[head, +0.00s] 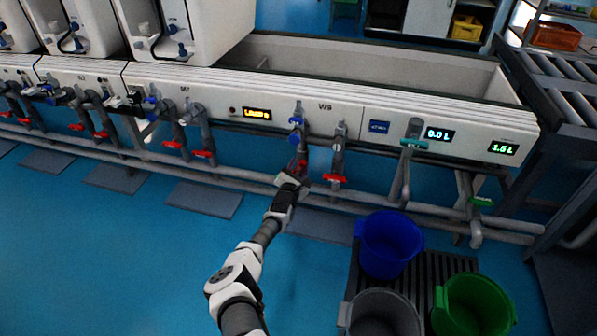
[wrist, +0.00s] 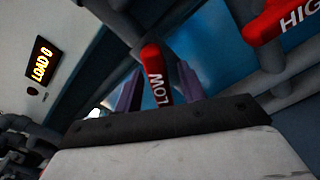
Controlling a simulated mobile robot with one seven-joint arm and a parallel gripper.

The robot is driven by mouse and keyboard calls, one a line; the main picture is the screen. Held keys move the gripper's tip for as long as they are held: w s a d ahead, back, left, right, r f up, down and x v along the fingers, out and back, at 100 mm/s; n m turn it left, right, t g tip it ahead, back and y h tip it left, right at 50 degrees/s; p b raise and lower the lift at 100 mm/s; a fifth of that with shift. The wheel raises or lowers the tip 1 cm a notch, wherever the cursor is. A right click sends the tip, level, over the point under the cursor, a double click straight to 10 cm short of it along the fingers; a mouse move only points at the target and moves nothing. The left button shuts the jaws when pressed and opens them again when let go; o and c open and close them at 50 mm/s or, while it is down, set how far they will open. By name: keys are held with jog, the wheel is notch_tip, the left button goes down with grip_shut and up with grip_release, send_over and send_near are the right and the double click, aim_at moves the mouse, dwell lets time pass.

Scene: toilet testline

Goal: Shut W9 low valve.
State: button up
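The W9 low valve has a red handle marked LOW (wrist: 158,78), seen in the middle of the wrist view. In the head view its red part (head: 303,165) shows just above my gripper (head: 296,178), partly hidden by it. In the wrist view the two fingers of my gripper (wrist: 160,84) stand apart, one on each side of the LOW handle. A gap shows on the right side; whether the left finger touches the handle I cannot tell.
The red HIGH handle (wrist: 275,22) is close by on the right; in the head view it is a red handle (head: 335,179) under the W9 panel. Pipes (head: 250,182) run behind. Blue (head: 386,245), grey (head: 380,315) and green (head: 473,305) buckets stand at right.

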jog(key=shift+w, duration=0.1)
grip_shut()
jog(key=shift+m, duration=0.3)
jog(key=m+p, duration=0.1)
jog(key=m, duration=0.3)
jog(key=shift+r+m+p, duration=0.1)
jog(key=shift+m+p, duration=0.3)
jog(key=m+p, duration=0.1)
jog(key=m, duration=0.5)
jog(key=shift+p, duration=0.4)
jog(key=shift+m, duration=0.3)
grip_release()
